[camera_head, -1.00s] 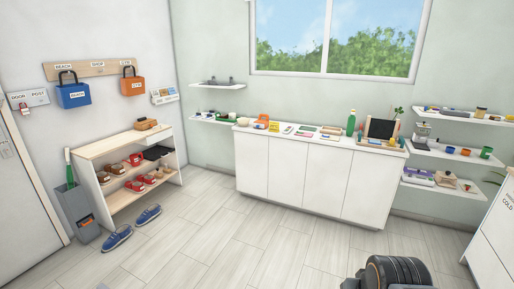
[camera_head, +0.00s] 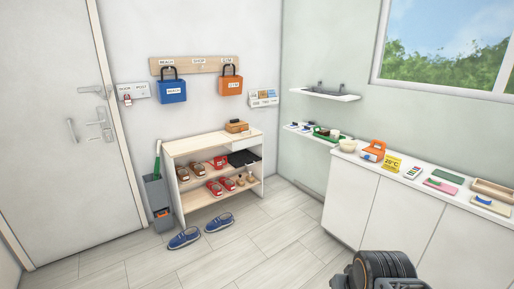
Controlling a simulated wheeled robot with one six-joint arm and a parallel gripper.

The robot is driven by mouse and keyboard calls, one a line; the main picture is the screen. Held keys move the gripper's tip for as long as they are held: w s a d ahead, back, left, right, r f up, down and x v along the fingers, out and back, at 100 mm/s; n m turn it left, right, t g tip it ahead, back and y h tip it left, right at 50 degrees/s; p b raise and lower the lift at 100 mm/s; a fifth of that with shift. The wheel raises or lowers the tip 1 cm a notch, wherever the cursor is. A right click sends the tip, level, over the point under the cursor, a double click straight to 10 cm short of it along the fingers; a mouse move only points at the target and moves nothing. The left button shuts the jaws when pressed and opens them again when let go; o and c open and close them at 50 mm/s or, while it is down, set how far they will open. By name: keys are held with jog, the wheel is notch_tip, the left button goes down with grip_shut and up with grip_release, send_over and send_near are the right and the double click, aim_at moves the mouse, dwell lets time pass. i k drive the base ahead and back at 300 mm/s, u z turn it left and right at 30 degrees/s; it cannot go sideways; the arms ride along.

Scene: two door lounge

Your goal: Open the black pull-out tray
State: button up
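The black pull-out tray (camera_head: 241,158) sits in the upper right part of the wooden shoe shelf (camera_head: 190,145), under its top board. It looks like a thin dark slab, and part of it seems to stick out past the front. It is too small to tell how far out it is. Part of my own dark arm shows at the bottom right, well apart from the shelf. My gripper's fingers are not in view.
Blue slippers (camera_head: 219,222) lie on the floor before the shelf. A grey umbrella bin (camera_head: 158,191) stands at its left. A white door (camera_head: 65,130) is at the left, a white cabinet (camera_head: 350,198) at the right. The floor between is clear.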

aim_at(238, 160)
jog(key=u, duration=0.4)
jog(key=i, duration=2.05)
jog(key=u, duration=0.15)
jog(key=i, duration=2.3)
